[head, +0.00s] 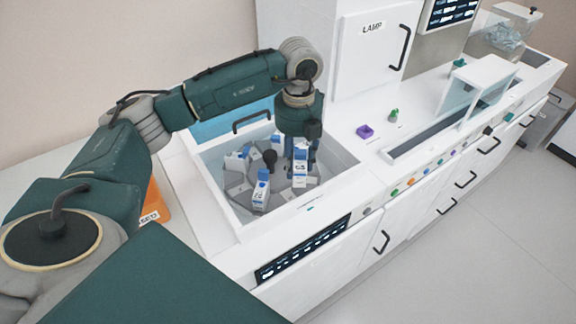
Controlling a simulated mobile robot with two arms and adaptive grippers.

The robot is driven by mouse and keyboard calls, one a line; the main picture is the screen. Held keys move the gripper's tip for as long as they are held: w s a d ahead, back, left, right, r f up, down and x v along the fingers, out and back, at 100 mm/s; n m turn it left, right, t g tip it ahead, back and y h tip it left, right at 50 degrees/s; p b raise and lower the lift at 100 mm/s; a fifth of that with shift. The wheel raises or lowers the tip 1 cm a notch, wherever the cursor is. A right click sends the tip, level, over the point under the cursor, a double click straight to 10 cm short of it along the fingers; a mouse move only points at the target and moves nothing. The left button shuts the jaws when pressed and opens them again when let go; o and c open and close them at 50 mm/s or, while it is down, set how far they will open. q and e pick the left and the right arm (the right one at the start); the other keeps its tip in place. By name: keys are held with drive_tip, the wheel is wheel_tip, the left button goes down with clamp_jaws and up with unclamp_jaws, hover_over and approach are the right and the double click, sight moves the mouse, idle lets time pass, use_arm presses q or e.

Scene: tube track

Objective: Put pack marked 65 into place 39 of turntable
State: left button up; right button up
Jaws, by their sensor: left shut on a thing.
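My left gripper (302,142) reaches down into the recessed white well and is shut on a white and blue pack (300,170). The pack is upright, and its dark marking looks like 65. It is over the right part of the grey turntable (238,184); I cannot tell whether its base touches. The place numbers, including 39, are not legible, and the gripper and packs hide part of the turntable. My right gripper is not in view.
Other white and blue packs stand in the turntable, one close at the left front (261,190) and another at the left (236,161). The well's white rim (345,165) surrounds them. A purple block (365,131) and a green item (393,115) are on the counter at right.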

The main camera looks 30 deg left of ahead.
use_arm(q)
drive_tip(key=shift+w+a+f+n+b, duration=0.1)
drive_tip(key=shift+a+f+n+b, duration=0.5)
drive_tip(key=shift+f+n, duration=0.8)
drive_tip(key=shift+w+a+f+n+b, duration=0.1)
drive_tip(key=shift+a+f+n+b, duration=0.25)
drive_tip(key=shift+f+n+b, duration=1.05)
drive_tip(key=shift+w+a+f+n, duration=0.1)
drive_tip(key=shift+a+f+n, duration=0.5)
drive_tip(key=shift+f, duration=1.6)
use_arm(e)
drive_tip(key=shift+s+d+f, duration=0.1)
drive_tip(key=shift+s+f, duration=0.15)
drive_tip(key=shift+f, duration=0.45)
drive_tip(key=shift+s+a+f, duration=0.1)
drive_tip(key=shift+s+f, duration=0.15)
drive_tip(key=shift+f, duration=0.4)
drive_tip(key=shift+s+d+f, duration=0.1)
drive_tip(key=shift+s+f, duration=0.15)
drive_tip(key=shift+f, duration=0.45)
use_arm(q)
drive_tip(key=shift+d+f, duration=0.1)
drive_tip(key=shift+f, duration=0.05)
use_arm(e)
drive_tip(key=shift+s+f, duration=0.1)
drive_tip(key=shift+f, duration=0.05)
